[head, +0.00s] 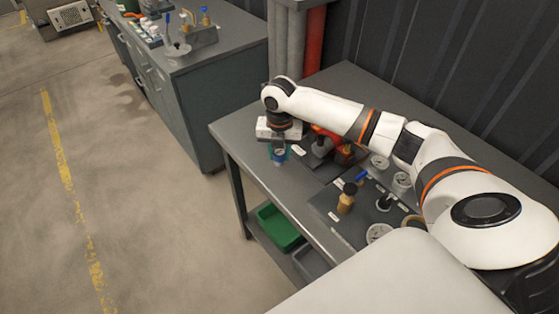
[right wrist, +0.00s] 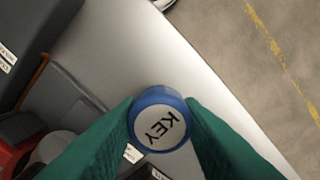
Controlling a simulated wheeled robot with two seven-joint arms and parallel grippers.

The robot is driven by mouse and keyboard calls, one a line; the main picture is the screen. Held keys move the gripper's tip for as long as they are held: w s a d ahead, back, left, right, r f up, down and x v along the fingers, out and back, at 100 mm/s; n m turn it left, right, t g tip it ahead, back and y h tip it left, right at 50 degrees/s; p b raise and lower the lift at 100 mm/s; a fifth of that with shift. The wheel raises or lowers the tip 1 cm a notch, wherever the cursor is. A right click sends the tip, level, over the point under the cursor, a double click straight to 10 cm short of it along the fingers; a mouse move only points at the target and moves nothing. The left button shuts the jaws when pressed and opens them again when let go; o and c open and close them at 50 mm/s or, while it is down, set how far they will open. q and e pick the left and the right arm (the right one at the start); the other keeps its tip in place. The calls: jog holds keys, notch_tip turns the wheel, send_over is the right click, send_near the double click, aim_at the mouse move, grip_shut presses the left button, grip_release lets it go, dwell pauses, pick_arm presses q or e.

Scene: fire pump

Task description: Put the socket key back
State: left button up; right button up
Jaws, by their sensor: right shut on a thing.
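My right gripper (head: 278,150) has teal fingers and points down over the left part of the grey workbench. It is shut on the socket key (right wrist: 160,120). In the right wrist view the key's round blue cap with a light face reading "KEY" sits between the two green fingers (right wrist: 160,128). The rest of the key below the cap is hidden. In the head view the key is small and mostly covered by the fingers. Whether its lower end touches the bench I cannot tell. My left gripper is not in view.
The workbench (head: 240,148) carries a dark panel with a brass fitting (head: 347,198), round gauges (head: 378,232) and a red part (head: 343,156) right of the gripper. A green bin (head: 279,228) is on the shelf below. A second bench (head: 215,65) stands behind. Bare bench lies along the front edge.

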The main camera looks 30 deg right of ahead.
aim_at(279, 161)
notch_tip(279, 161, down, 4)
jog(key=shift+r+p, duration=0.2)
jog(key=shift+p, duration=0.2)
jog(key=shift+f, duration=0.35)
jog(key=shift+f, duration=0.2)
jog(key=o, duration=1)
jog(key=shift+r, duration=0.1)
notch_tip(279, 161, up, 12)
jog(key=shift+r+b, duration=0.15)
jog(key=shift+b, duration=0.8)
